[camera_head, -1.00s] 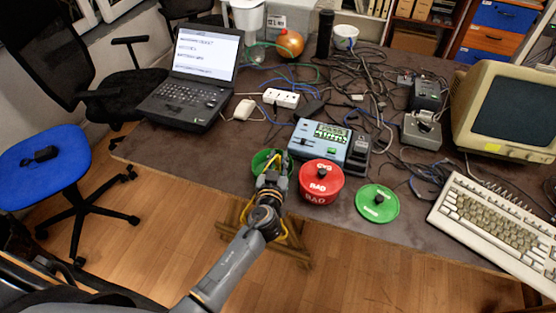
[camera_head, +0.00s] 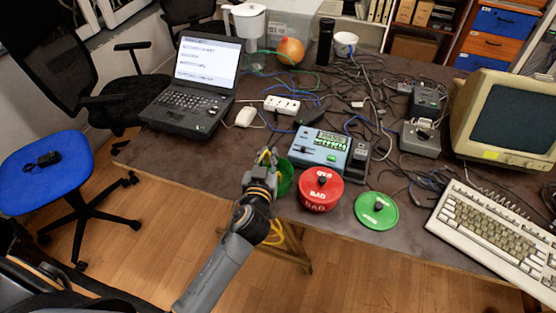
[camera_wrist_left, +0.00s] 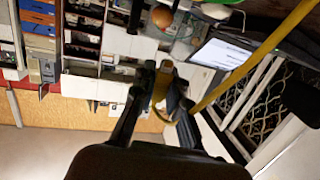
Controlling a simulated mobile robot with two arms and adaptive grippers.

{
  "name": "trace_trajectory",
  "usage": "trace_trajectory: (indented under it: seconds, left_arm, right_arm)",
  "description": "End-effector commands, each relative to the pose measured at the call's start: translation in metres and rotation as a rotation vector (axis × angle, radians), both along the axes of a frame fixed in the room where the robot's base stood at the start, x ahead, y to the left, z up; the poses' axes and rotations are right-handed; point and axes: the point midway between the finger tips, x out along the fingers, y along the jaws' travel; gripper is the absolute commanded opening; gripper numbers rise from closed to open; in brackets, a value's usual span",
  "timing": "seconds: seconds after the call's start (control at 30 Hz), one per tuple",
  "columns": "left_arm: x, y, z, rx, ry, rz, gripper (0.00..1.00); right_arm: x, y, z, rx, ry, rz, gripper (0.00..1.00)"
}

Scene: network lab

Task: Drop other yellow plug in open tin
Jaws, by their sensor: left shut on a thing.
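My left gripper (camera_head: 266,158) is shut on a yellow plug (camera_wrist_left: 160,86), which shows between the fingers in the left wrist view. A yellow cable (camera_wrist_left: 250,56) runs across that view, and yellow cable also hangs beside my arm in the head view. The open green tin (camera_head: 286,179) stands at the table's front edge, partly hidden behind the gripper. The gripper is at the tin's left side and above it in the picture; I cannot tell the exact height. The tin's inside is mostly hidden. My right gripper is not in view.
A red lidded tin (camera_head: 321,192) marked BAD stands right of the green tin. A green lid (camera_head: 376,210) lies farther right. A blue device (camera_head: 321,149) is behind, with tangled cables. A laptop (camera_head: 197,85) is at the left and a keyboard (camera_head: 495,236) at the right.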

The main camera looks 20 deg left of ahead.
Motion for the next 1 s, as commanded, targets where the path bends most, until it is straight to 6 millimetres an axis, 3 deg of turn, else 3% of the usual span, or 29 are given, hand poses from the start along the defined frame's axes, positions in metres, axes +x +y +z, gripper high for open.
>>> trace_trajectory:
  seconds: [0.07,0.2,0.43,0.67,1.0]
  left_arm:
    - [-0.015,0.009,0.023,0.000,-0.002,-0.001,0.00]
    - [-0.046,0.028,0.033,0.001,0.000,0.000,0.00]
    - [-0.078,0.049,0.050,0.001,0.001,0.000,0.00]
    - [-0.088,0.055,0.056,0.001,0.001,-0.001,0.00]
    - [-0.084,0.054,0.054,-0.001,0.000,0.003,0.00]
  right_arm:
    - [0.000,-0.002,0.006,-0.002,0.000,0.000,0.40]
    - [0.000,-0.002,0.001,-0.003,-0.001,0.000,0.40]
    - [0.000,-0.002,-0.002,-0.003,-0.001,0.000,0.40]
    - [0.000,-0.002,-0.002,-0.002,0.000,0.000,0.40]
    - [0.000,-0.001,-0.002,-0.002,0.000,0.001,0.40]
